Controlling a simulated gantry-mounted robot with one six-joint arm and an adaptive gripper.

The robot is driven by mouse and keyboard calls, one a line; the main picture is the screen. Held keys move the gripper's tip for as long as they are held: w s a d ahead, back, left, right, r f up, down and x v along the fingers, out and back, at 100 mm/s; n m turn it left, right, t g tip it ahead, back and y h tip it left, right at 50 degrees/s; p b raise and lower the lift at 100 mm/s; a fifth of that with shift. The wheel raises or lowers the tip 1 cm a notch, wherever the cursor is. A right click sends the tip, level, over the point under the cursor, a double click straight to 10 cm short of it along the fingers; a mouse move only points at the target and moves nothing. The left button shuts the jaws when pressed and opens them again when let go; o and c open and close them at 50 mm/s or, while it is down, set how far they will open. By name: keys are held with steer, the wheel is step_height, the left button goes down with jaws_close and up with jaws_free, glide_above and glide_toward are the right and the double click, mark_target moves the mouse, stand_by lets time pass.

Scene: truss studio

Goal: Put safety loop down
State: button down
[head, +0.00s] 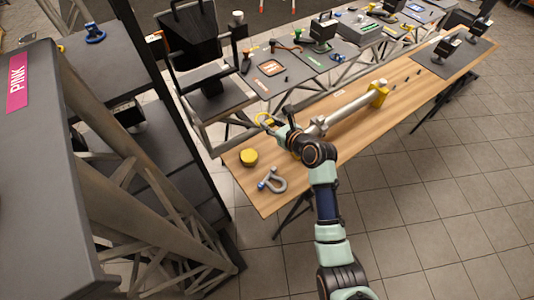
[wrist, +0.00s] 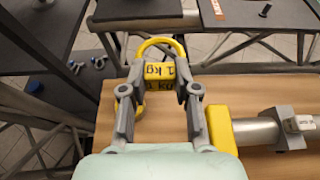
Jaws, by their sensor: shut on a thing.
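The safety loop is a yellow loop (wrist: 161,40) that shows in the wrist view just beyond my fingertips, with a yellow part marked "1 kg" between them. My gripper (wrist: 162,90) is shut on it. In the head view the yellow loop (head: 264,117) shows at the tip of my gripper (head: 274,127), over the left end of the wooden table (head: 360,130). I cannot tell whether the loop touches the table. My fingers hide part of it.
A yellow round object (head: 248,158) and a grey shackle (head: 273,181) with a blue pin lie at the table's left end. A long grey tube (head: 345,108) with a yellow end block lies to the right of my gripper. Truss work and dark shelves stand close on the left.

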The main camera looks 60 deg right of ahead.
mark_target(271, 158)
step_height(271, 158, down, 19)
steer(key=b, duration=0.7)
steer(key=shift+r, duration=0.2)
steer(key=c, duration=0.9)
jaws_free()
steer(key=shift+f, duration=0.1)
steer(key=shift+o, duration=0.2)
steer(key=shift+f+b, duration=0.15)
steer(key=shift+b, duration=0.4)
steer(key=p+v, duration=0.2)
steer(key=v, duration=0.1)
steer(key=p+v, duration=0.1)
steer(key=v, duration=0.3)
steer(key=shift+s+a+r+p, duration=0.1)
steer(key=shift+s+r+p, duration=0.05)
steer(key=shift+r+p, duration=0.2)
steer(key=shift+s, duration=0.2)
steer(key=shift+o, duration=0.5)
steer(key=shift+a, duration=0.1)
